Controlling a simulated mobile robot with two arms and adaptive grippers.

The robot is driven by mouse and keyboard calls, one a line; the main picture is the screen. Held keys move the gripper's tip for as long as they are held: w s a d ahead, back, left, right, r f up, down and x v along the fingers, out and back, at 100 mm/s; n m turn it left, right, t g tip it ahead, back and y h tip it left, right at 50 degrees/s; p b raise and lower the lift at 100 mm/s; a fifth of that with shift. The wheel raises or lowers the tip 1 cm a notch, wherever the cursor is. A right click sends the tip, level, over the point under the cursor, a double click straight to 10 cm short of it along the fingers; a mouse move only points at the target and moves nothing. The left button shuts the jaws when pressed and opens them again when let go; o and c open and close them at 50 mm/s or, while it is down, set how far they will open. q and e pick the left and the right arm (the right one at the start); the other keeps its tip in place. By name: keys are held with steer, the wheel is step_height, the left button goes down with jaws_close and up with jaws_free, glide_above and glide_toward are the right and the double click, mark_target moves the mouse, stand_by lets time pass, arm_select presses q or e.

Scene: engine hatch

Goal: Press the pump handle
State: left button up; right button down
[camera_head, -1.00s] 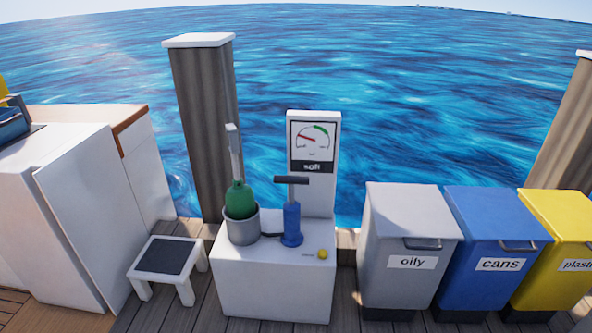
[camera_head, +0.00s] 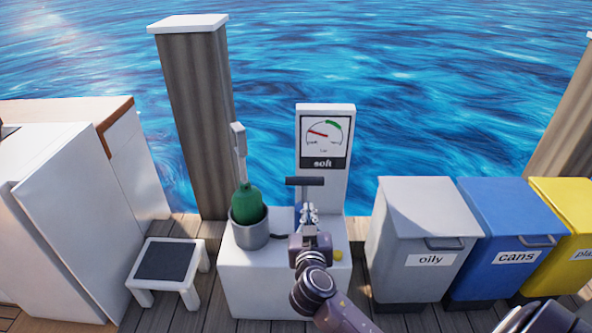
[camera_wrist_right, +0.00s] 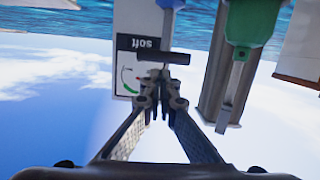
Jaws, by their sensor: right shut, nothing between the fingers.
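The blue hand pump stands on the white cabinet (camera_head: 262,290). Its dark T-shaped pump handle (camera_head: 305,181) is up, above the body. In the head view my right gripper (camera_head: 308,207) is just below the handle in the picture and hides most of the pump body. The gripper is shut and empty. In the right wrist view, which is upside down, the handle bar (camera_wrist_right: 165,58) lies just beyond the fingertips (camera_wrist_right: 162,103), with a small gap in the picture. Whether they touch is unclear. The gauge (camera_head: 325,137) reads "soft", its needle left of the green zone. My left gripper is out of view.
A green bottle-like object (camera_head: 247,206) sits in a grey cup (camera_head: 248,236) left of the pump. A step stool (camera_head: 166,262) stands left, an oily bin (camera_head: 418,240) right. A wooden post (camera_head: 195,120) rises behind.

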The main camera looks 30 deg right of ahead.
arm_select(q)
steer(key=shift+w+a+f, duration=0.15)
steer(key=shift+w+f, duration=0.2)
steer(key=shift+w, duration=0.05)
arm_select(e)
steer(key=shift+m+t+h, duration=0.4)
steer(key=shift+t+h, duration=0.1)
steer(key=r, duration=0.1)
steer(key=w+r, duration=0.1)
steer(key=r, duration=0.1)
steer(key=w+r, duration=0.1)
steer(key=r, duration=0.1)
steer(key=shift+w+d, duration=0.15)
steer(key=shift+w, duration=0.05)
glide_above(304, 180)
steer(key=v, duration=0.4)
steer(key=f, duration=0.1)
steer(key=w+f, duration=0.1)
steer(key=f, duration=0.1)
steer(key=d+f, duration=0.1)
steer(key=shift+w+f, duration=0.3)
arm_select(q)
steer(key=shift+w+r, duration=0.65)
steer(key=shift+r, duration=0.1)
steer(key=shift+b, duration=0.35)
arm_select(e)
steer(key=shift+f, duration=0.15)
